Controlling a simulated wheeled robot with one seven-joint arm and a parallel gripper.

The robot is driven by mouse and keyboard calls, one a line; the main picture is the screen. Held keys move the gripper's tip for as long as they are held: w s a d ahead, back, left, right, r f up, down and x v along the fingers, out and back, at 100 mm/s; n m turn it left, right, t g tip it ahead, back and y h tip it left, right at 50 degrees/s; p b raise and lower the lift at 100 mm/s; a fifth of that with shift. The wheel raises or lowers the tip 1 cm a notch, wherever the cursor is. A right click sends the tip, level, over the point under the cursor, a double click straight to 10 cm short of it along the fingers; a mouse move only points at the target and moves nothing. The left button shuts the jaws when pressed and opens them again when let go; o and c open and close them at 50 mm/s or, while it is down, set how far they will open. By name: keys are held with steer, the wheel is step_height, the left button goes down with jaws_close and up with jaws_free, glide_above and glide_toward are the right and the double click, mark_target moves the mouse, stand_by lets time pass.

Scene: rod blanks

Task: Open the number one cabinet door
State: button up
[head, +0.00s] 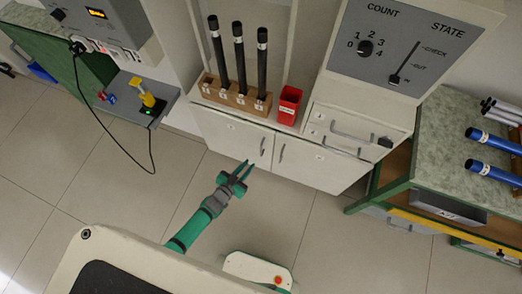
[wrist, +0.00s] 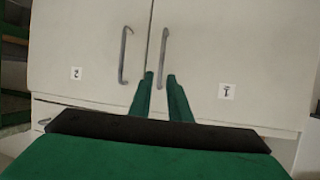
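The number one cabinet door (head: 228,132) is the left of two white lower doors in the head view. In the wrist view, which looks upside down, it is the right door (wrist: 255,50), with a "1" label (wrist: 227,91). Its grey bar handle (head: 263,146) is near the middle seam; it also shows in the wrist view (wrist: 164,55). Both doors look closed. Contact cannot be told.
The number two door (head: 315,165) adjoins on the right, its handle (head: 281,152) close by. Above are a wooden rack (head: 236,97) with black rods, a red bin (head: 288,104) and a drawer (head: 355,130). A green-framed bench (head: 450,150) stands right. Floor before the doors is clear.

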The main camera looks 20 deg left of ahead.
mark_target(261, 150)
steer(key=shift+f+x, duration=0.15)
steer(key=shift+x, duration=3.1)
steer(key=shift+f+x, duration=0.15)
steer(key=shift+x, duration=3.15)
steer(key=shift+s+a, duration=0.1)
steer(key=shift+a, duration=0.05)
steer(key=shift+c, duration=0.7)
jaws_close()
